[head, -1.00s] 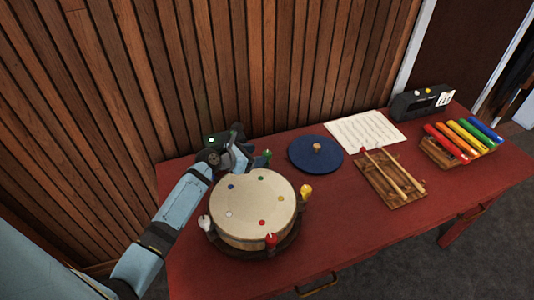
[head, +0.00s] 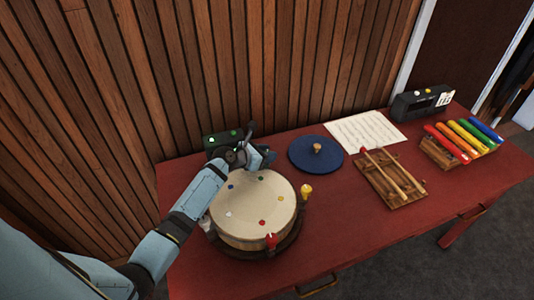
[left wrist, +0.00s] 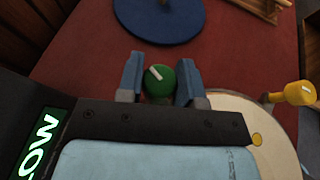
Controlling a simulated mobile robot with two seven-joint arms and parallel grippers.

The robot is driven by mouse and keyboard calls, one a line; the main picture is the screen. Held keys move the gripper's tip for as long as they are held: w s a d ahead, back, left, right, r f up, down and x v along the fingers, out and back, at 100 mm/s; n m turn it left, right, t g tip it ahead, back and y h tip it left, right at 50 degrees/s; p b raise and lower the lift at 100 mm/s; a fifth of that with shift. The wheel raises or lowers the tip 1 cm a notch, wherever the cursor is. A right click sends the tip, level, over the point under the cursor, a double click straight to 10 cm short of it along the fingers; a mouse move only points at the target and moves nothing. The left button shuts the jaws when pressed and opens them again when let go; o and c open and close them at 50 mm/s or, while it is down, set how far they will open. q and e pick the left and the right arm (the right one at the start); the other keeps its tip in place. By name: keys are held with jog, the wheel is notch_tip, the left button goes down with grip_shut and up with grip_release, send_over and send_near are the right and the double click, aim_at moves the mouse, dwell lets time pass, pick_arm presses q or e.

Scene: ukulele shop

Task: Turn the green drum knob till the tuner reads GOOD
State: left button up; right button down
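The green drum knob (left wrist: 158,80) with a white mark sits between the two light-blue fingers of my left gripper (left wrist: 160,84) in the left wrist view. The fingers flank it closely and appear to touch it on both sides. In the head view my left gripper (head: 262,158) is at the drum's back rim and hides the knob. The round drum (head: 247,204) has a pale skin with coloured dots. The tuner (head: 213,142) is a dark box behind my gripper; its display (left wrist: 40,146) reads LOW in the left wrist view. My right gripper is not in view.
A yellow knob (head: 305,191) and a red knob (head: 271,240) stick out from the drum's rim. A blue disc (head: 300,154), sheet music (head: 365,132), a wooden tray (head: 387,187) and coloured bars (head: 470,136) lie to the right on the red table. A wooden wall is behind.

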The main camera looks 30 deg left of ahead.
pick_arm(q)
jog(key=shift+m+h, duration=0.3)
jog(key=shift+m+g+h+b, duration=0.45)
jog(key=shift+m+g+h, duration=0.15)
jog(key=shift+m+h, duration=0.25)
jog(key=shift+m+g+h, duration=1.45)
jog(key=shift+m+g, duration=0.25)
jog(key=shift+m, duration=0.05)
jog(key=o, duration=0.9)
jog(key=v, duration=1.4)
jog(key=shift+b, duration=0.3)
